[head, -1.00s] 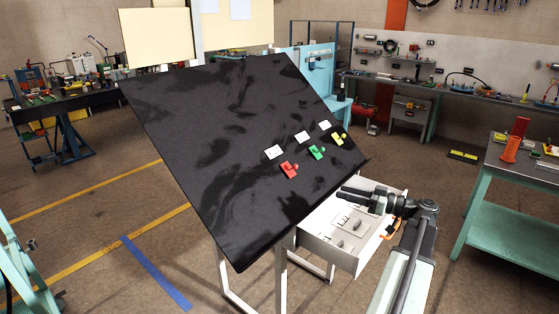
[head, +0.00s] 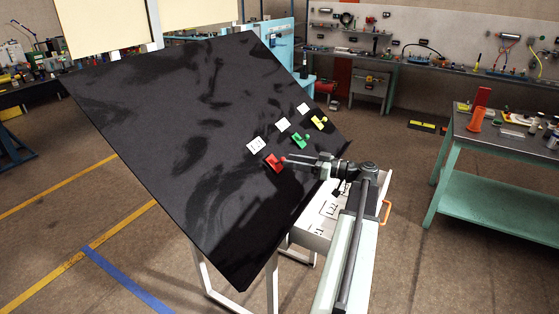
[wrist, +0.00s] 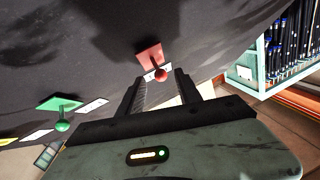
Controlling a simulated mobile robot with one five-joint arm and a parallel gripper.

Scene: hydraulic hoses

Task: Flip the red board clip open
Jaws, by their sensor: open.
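The red board clip (head: 274,163) sits on the tilted black board (head: 190,120), below a white label. In the wrist view the red clip (wrist: 150,55) is just beyond my fingertips, with its round-ended lever pointing down between them. My gripper (head: 288,160) is open and empty, coming from the right, its fingertips close to the red clip's lever. In the wrist view my gripper (wrist: 158,80) has its two fingers spread either side of the lever's ball. I cannot tell whether the fingers touch it.
A green clip (head: 300,141) and a yellow clip (head: 319,123) sit up and right of the red one, each with a white label. An open drawer (head: 312,238) is below my arm. A green bench (head: 490,185) stands to the right.

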